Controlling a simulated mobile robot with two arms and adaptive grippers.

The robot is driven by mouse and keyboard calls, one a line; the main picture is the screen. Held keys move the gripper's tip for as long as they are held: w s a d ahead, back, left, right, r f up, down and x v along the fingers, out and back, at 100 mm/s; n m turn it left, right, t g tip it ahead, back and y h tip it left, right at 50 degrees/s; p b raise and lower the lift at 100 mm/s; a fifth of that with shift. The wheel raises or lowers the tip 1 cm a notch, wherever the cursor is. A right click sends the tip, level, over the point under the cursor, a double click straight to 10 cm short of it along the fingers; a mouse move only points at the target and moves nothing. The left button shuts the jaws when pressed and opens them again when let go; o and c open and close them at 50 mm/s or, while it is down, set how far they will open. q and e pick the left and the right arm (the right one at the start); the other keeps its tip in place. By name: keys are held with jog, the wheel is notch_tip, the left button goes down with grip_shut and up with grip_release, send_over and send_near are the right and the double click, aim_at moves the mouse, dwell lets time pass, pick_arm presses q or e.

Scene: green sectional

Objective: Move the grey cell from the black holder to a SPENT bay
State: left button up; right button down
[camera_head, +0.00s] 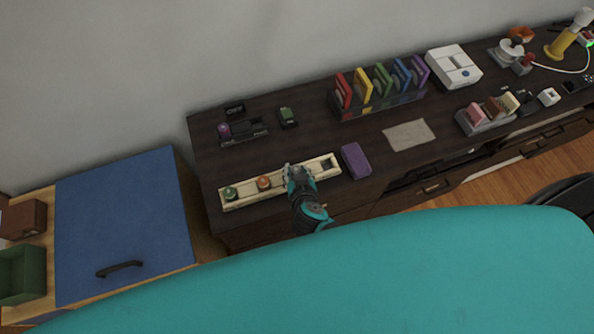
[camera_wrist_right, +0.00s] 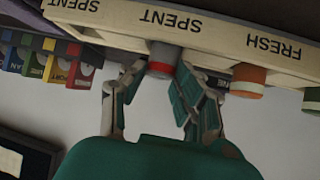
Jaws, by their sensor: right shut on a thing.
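A cream tray (camera_head: 333,161) with several bays lies along the front of the dark desk. Its front wall (camera_wrist_right: 217,29) carries SPENT and FRESH labels in the right wrist view, seen upside down. My right gripper (camera_head: 297,174) is over the third bay from the left. It is shut on the grey cell (camera_wrist_right: 163,52), which has a red band. The cell stands at the SPENT bay beside the orange cell; its lower end is hidden behind the tray wall, so I cannot tell if it is fully seated. A black holder (camera_head: 245,138) lies at the desk's back left. My left gripper is not in view.
An orange cell (camera_head: 264,183) and a green cell (camera_head: 230,192) stand in the left bays; the right end bay is empty. A purple box (camera_head: 355,161) sits just right of the tray. A rack of coloured items (camera_head: 380,105) stands behind.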

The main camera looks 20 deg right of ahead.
jog(key=shift+f, duration=0.2)
jog(key=c, duration=1)
grip_release()
jog(key=shift+r, duration=0.1)
jog(key=shift+o, duration=0.2)
